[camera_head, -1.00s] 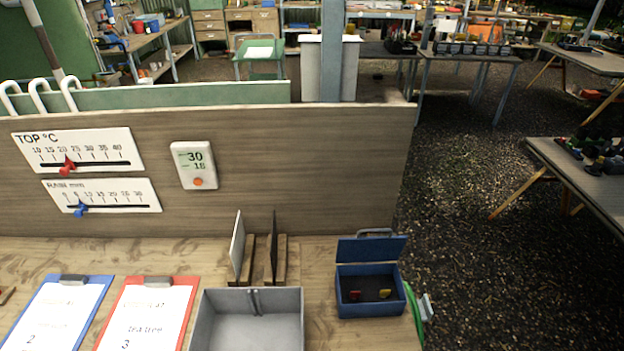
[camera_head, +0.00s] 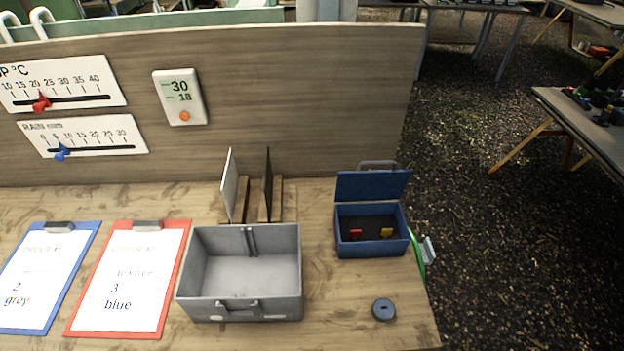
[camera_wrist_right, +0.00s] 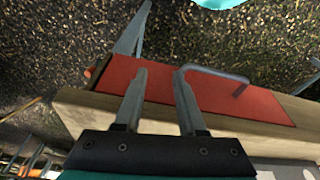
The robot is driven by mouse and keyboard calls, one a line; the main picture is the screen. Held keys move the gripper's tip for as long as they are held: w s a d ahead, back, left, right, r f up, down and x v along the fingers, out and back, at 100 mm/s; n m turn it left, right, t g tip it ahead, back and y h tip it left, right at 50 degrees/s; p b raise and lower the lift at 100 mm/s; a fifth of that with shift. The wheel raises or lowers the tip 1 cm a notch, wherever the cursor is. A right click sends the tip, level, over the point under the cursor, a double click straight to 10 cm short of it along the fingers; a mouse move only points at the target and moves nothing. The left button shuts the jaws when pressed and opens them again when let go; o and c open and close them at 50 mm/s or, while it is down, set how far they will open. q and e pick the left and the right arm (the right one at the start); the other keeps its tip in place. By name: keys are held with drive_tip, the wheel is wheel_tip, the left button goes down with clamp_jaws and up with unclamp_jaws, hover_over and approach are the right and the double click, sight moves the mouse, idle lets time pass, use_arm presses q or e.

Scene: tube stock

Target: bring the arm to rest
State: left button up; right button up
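My right gripper (camera_wrist_right: 158,85) shows in the right wrist view with its two fingers apart and nothing between them. Behind the fingers is an orange-red panel (camera_wrist_right: 255,102) with a grey bar handle (camera_wrist_right: 215,72), beside a wooden edge (camera_wrist_right: 85,112). I cannot tell whether the fingers touch the panel. Neither gripper shows in the head view, so my left gripper is out of sight.
On the wooden bench (camera_head: 340,310) are a grey open bin (camera_head: 242,308), an open blue box (camera_head: 370,245) with red and yellow pieces, a dark round disc (camera_head: 383,309), a blue clipboard (camera_head: 45,320) and a red clipboard (camera_head: 112,333). A board (camera_head: 300,100) stands behind.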

drive_tip(key=s+d+f+b, duration=0.1)
drive_tip(key=s+f+b, duration=0.3)
drive_tip(key=f, duration=0.6)
drive_tip(key=s+d+f+g+b, duration=0.1)
drive_tip(key=s+f+b, duration=0.3)
drive_tip(key=s+f, duration=0.3)
drive_tip(key=s+d+f+b, duration=0.1)
drive_tip(key=s+f+b, duration=0.3)
drive_tip(key=f, duration=1)
drive_tip(key=shift+s+f+g+b, duration=0.3)
drive_tip(key=shift+s+f, duration=0.1)
drive_tip(key=shift+s, duration=0.7)
